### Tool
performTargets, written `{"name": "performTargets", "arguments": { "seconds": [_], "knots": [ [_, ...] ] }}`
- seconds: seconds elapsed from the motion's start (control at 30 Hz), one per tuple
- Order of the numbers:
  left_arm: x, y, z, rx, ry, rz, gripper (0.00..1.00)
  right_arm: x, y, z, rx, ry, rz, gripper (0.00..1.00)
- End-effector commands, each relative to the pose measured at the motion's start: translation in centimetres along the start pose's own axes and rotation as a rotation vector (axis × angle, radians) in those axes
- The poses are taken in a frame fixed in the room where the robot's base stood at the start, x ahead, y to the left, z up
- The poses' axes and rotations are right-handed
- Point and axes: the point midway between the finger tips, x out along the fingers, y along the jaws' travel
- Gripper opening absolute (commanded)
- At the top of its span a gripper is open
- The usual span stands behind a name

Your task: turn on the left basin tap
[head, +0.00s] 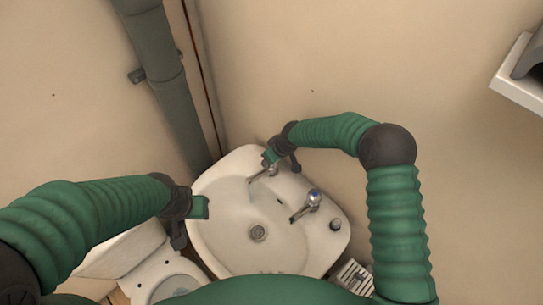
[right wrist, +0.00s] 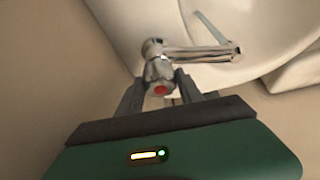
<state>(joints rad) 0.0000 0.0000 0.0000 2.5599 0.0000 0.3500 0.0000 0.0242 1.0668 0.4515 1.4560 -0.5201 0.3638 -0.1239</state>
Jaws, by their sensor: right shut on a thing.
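The left basin tap (head: 262,174) stands at the back left of the white basin (head: 222,240), its spout over the bowl. In the right wrist view this tap (right wrist: 200,53) is chrome, with a red-marked handle (right wrist: 158,88) between my fingers. My right gripper (head: 282,157) is shut on that handle; it also shows in the right wrist view (right wrist: 160,92). In the head view the gripper hides most of the handle. I cannot make out any water at the spout. My left gripper (head: 190,213) hangs over the basin's left rim, away from the tap; its jaw opening is unclear.
A second tap (head: 308,205) with a blue-marked handle stands to the right on the basin. A toilet (head: 150,272) is at the lower left, partly behind my left arm. A grey pipe (head: 170,80) runs down the corner. A white shelf (head: 515,85) is at the upper right.

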Motion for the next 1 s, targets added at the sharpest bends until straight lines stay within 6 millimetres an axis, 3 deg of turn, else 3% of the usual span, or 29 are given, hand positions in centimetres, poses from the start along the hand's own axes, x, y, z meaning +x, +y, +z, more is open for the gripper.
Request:
{"name": "performTargets", "arguments": {
  "seconds": [0.4,0.9,0.93,1.0],
  "knots": [
    [-0.29,0.00,-0.07,0.000,0.000,0.000,0.36,-0.07,0.21,-0.19,-0.165,0.005,-0.066,0.03],
    [-0.30,0.00,-0.07,0.000,0.000,0.000,0.36,-0.07,0.24,-0.17,-0.186,0.003,-0.073,0.03],
    [-0.30,0.00,-0.07,0.000,0.000,0.000,0.36,-0.07,0.23,-0.17,-0.186,0.003,-0.073,0.45],
    [-0.30,0.00,-0.07,0.000,0.000,0.000,0.36,-0.06,0.23,-0.15,-0.186,0.002,-0.073,0.54]
  ]
}}
